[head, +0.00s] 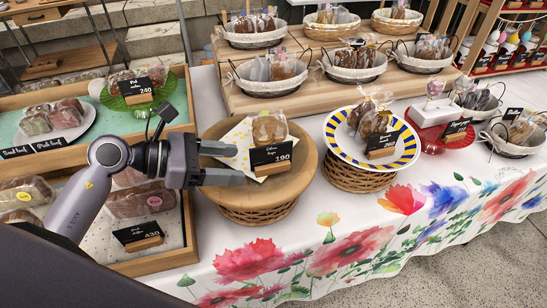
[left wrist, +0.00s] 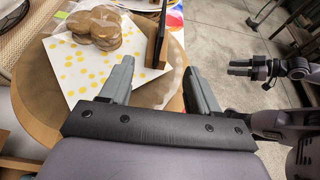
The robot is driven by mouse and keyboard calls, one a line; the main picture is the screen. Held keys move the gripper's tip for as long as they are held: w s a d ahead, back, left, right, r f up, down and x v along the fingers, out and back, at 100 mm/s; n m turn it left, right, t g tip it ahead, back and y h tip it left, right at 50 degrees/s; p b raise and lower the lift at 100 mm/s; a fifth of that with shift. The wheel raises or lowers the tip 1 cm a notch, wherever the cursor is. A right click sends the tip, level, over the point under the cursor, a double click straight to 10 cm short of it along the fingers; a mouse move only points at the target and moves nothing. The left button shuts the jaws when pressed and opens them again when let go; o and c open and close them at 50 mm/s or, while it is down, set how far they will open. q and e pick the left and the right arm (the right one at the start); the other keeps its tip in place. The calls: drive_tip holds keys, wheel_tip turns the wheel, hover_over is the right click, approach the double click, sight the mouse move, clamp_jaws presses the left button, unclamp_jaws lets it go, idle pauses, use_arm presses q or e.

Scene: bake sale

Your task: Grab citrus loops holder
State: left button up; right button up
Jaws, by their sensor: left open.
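The citrus loops holder (head: 271,157) is a small black price card reading 190 on a wooden foot; its upper writing is hard to read. It stands at the front of a round wooden stand, before a clear bag of round cookies (head: 269,127). In the left wrist view the card (left wrist: 157,36) shows nearly edge-on beyond the fingertips. My left gripper (head: 219,163) is open and empty, over the stand's left side, its fingers pointing at the holder and apart from it. My right gripper (left wrist: 243,68) shows small in the left wrist view, away from the stand; its opening is unclear.
The round wooden stand (head: 222,131) bears a yellow-dotted paper (left wrist: 80,68). A striped plate (head: 408,156) with another bag and card stands to the right. Wooden trays of loaves lie left, and baskets (head: 270,88) stand behind. The flowered cloth in front is clear.

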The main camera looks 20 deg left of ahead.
sight(253, 171)
use_arm(q)
drive_tip(key=shift+p+x, duration=0.55)
drive_tip(key=shift+x, duration=2.2)
drive_tip(key=shift+w+a+f, duration=0.1)
drive_tip(key=shift+w+a, duration=0.05)
drive_tip(key=c, duration=1.1)
